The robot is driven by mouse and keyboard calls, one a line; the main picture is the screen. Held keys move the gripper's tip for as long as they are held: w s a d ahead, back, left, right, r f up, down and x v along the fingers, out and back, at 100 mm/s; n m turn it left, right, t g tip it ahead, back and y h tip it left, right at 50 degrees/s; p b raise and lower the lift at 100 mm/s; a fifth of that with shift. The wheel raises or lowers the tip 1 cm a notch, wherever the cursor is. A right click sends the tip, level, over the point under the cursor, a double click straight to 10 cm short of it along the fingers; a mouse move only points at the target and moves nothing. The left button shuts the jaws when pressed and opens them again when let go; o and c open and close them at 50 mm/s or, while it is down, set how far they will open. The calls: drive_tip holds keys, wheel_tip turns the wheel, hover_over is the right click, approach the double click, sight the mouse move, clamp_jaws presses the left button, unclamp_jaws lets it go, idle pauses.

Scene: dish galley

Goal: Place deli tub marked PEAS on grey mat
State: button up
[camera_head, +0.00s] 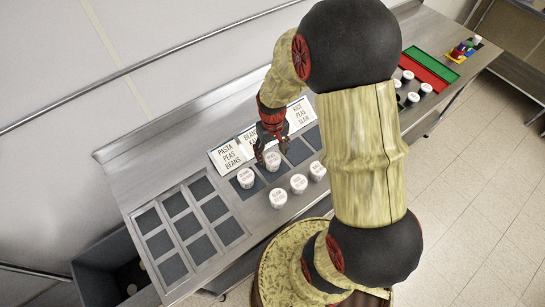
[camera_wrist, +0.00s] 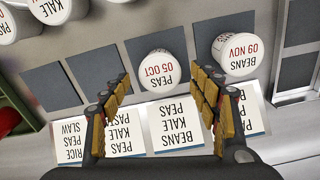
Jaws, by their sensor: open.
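In the wrist view, a white deli tub with a PEAS 05 OCT lid (camera_wrist: 158,70) stands on a dark grey mat (camera_wrist: 144,43) behind a card reading BEANS KALE PEAS. My gripper (camera_wrist: 164,78) is open, with one finger at each side of this tub; whether they touch it I cannot tell. In the head view the tub (camera_head: 272,162) shows just below my gripper (camera_head: 271,150). A tub marked BEANS 09 NOV (camera_wrist: 238,52) stands on the neighbouring mat. Another lid reading PEAS (camera_wrist: 119,1) is cut off at the wrist view's top edge.
Loose tubs, one marked KALE (camera_wrist: 56,8), stand close by; several (camera_head: 298,183) show in the head view. Two mats towards the right (camera_head: 298,151) look empty. A grid of dark panels (camera_head: 173,205) lies left. Green and red trays (camera_head: 430,68) are at the far right.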

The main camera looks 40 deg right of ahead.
wheel_tip(320, 180, up, 8)
wheel_tip(320, 180, up, 15)
drive_tip(key=n+t, duration=0.1)
drive_tip(key=t, duration=0.2)
hover_over(273, 158)
drive_tip(key=s+a, duration=0.3)
drive_tip(key=a, duration=0.4)
drive_tip(key=s+a+r+t, duration=0.2)
drive_tip(key=s+a+r, duration=0.3)
drive_tip(key=s+r, duration=0.3)
drive_tip(key=shift+s+n+t+p, duration=0.3)
drive_tip(key=shift+s+n+p, duration=0.15)
drive_tip(key=shift+s, duration=0.2)
drive_tip(key=shift+a, duration=0.1)
